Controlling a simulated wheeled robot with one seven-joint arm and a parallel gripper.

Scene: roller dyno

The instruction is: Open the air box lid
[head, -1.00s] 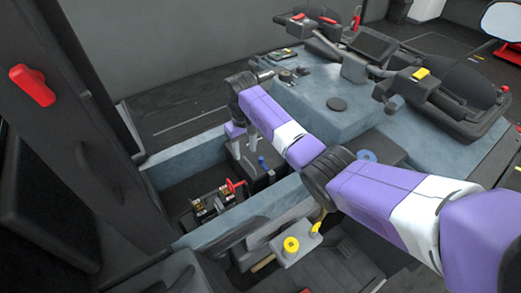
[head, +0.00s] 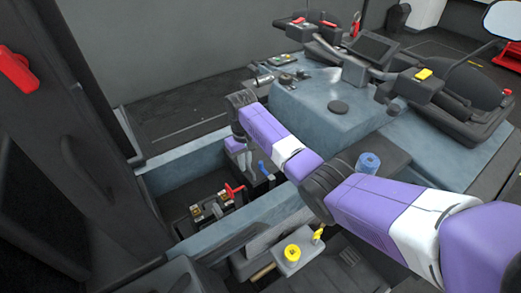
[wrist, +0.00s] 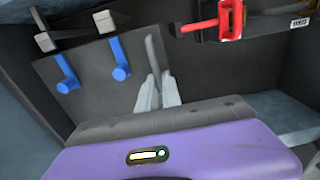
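A dark panel (wrist: 100,85) with two blue levers (wrist: 118,60) lies in the recessed bay. I cannot tell for sure whether it is the air box lid. In the head view one blue lever (head: 264,168) shows beside my gripper (head: 247,160), which points down into the bay. In the wrist view the pale grey fingertips of my gripper (wrist: 158,82) are close together at the lower end of a thin grey upright bar (wrist: 153,52) on the panel. Whether they grip or only touch it is unclear. My purple arm hides part of the bay.
A red handle (head: 234,190) stands beside brass-coloured fittings on the bay floor; it also shows in the wrist view (wrist: 228,18). The blue-grey bay wall (head: 190,155) borders the recess. A yellow knob (head: 292,252) and blue cylinder (head: 368,162) stand nearby.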

